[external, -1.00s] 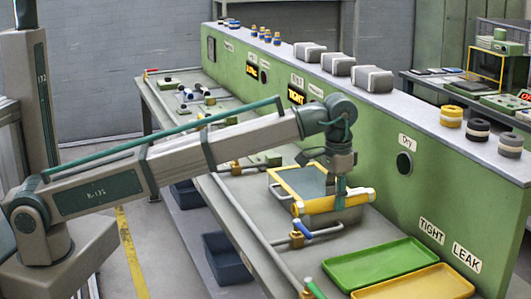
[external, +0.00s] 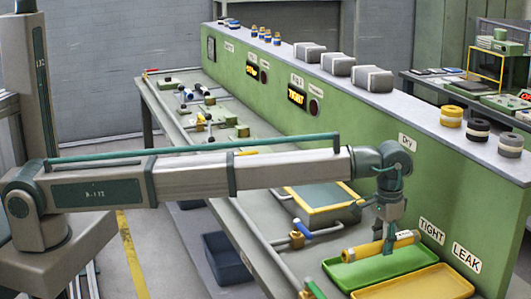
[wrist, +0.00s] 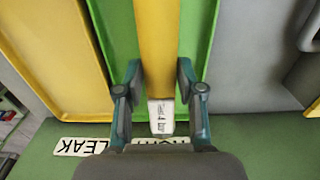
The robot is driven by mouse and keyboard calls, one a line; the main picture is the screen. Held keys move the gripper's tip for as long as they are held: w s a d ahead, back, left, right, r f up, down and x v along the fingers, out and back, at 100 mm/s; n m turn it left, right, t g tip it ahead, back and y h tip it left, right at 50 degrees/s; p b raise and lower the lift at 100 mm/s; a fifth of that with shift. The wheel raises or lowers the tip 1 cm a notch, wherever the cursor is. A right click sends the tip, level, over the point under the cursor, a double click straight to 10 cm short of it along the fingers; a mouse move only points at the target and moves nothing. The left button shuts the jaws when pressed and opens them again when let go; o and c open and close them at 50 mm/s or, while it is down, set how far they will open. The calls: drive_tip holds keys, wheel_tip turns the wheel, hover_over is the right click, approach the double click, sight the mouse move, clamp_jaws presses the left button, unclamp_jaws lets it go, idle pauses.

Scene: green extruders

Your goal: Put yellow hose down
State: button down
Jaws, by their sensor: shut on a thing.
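The yellow hose (external: 402,240) is a short yellow cylinder held in my gripper (external: 388,246). It hangs above the green tray (external: 345,277), which sits under the TIGHT sign. In the wrist view the hose (wrist: 156,45) runs upright between the two fingers of my gripper (wrist: 158,92), with a white printed label at its near end. The green tray (wrist: 202,50) lies behind it in that view. A gap between hose and tray seems to show in the external view, but the exact height is unclear.
A yellow tray (external: 440,285) lies beside the green one, near the LEAK sign (external: 467,258). A grey basin with a yellow rim (external: 288,190) stands farther back on the bench. The green panel wall (external: 440,205) bounds the trays on the right. Pipes and fittings (external: 297,239) line the bench's left edge.

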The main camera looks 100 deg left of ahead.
drive_tip(key=shift+w+d+f, duration=0.1)
drive_tip(key=shift+w+f, duration=0.2)
drive_tip(key=shift+w, duration=0.1)
drive_tip(key=shift+s+f+p, duration=0.1)
drive_tip(key=shift+f+p, duration=0.75)
drive_tip(key=shift+f, duration=0.7)
drive_tip(key=shift+f, duration=0.1)
drive_tip(key=c, duration=0.7)
unclamp_jaws()
wheel_tip(320, 180, up, 12)
drive_tip(key=b, duration=0.3)
drive_tip(key=shift+b, duration=0.3)
